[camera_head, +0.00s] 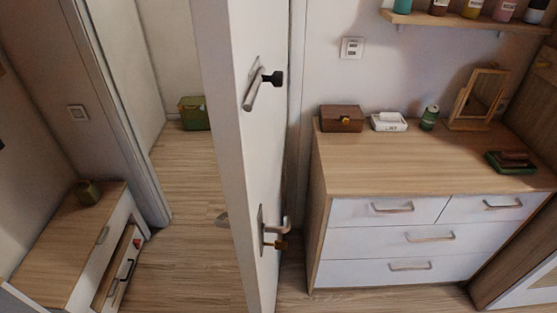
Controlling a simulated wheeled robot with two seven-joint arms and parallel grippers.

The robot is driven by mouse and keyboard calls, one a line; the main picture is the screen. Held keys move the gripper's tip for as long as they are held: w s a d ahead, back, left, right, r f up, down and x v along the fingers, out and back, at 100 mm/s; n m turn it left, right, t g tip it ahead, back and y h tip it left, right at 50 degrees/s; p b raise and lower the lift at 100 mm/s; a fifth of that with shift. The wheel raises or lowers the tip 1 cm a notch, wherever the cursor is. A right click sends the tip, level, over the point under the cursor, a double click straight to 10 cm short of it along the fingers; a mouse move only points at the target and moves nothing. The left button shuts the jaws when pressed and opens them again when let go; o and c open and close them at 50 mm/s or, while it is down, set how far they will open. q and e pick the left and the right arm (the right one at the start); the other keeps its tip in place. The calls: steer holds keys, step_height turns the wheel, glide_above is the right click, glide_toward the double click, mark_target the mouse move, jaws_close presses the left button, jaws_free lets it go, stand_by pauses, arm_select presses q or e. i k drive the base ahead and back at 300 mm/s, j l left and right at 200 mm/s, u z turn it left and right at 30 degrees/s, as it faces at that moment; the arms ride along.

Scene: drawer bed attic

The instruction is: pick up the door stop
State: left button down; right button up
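I cannot clearly make out a door stop in this view. A white door (225,90) stands open, edge toward me, with metal handles on it. A small white drawer unit (40,255) with a wooden top is at the lower left. Its drawer (108,285) appears partly open, with a small red and dark item (130,262) at it, too small to identify. Neither of my grippers shows in the view.
A dresser (400,165) at the right bears a brown box (342,118), a white box (388,122), a green can (429,118), a mirror (480,98) and a green tray (524,170). A green box (193,113) sits beyond the doorway. Floor (190,240) left of the door is clear.

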mark_target(86, 191)
steer(key=u, duration=1.45)
steer(key=i+j, duration=0.1)
steer(key=i+j+u, duration=0.1)
steer(key=i+j, duration=0.15)
steer(key=i, duration=0.2)
steer(key=i+j, duration=0.15)
steer(key=i, duration=0.3)
steer(key=j+u, duration=0.05)
